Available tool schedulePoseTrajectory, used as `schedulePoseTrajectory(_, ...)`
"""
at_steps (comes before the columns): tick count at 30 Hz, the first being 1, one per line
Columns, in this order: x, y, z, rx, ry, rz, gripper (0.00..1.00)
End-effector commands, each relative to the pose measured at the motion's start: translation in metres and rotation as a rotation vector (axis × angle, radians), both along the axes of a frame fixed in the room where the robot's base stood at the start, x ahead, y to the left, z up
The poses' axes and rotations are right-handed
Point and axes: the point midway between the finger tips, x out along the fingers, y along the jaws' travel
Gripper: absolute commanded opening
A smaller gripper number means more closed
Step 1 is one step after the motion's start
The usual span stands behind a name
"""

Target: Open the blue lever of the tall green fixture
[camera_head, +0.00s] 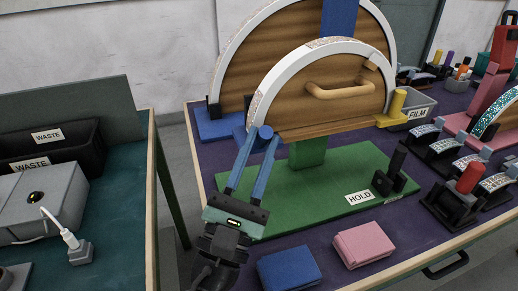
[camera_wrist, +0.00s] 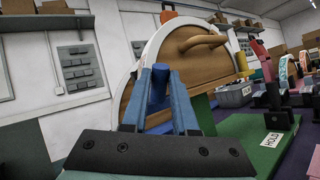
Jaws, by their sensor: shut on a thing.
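The tall green fixture has a green base plate (camera_head: 320,195) marked HOLD and a green post carrying a wooden half-disc with a white rim (camera_head: 330,90). Its blue lever (camera_head: 265,131) stands at the left end of the half-disc; in the wrist view the lever (camera_wrist: 158,90) is a blue upright cylinder between the fingertips. My gripper (camera_head: 260,142), with blue fingers, reaches up from the front and is shut on the lever. The fingers hide part of the lever's lower end. A yellow lever (camera_head: 397,103) stands at the right end.
A larger wooden arc on a blue base (camera_head: 218,128) stands close behind. A blue block (camera_head: 288,270) and a pink block (camera_head: 363,245) lie at the table's front. Black clamps (camera_head: 455,200) stand to the right. A gap separates the left table with waste bins (camera_head: 50,150).

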Motion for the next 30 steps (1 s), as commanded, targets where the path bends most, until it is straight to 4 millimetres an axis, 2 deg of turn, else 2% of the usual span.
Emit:
schedulePoseTrajectory(4,0.000,0.000,0.000,0.000,-0.001,-0.001,0.00)
schedulePoseTrajectory(5,0.000,0.000,0.000,0.000,-0.001,-0.001,0.32)
schedulePoseTrajectory(9,0.000,0.000,0.000,0.000,0.000,0.000,0.57)
schedulePoseTrajectory(20,-0.003,0.002,-0.003,-0.001,0.001,0.001,0.57)
schedulePoseTrajectory(23,-0.012,0.006,-0.010,-0.001,0.004,0.002,0.57)
schedulePoseTrajectory(30,-0.053,0.023,-0.038,-0.002,0.005,0.004,0.57)
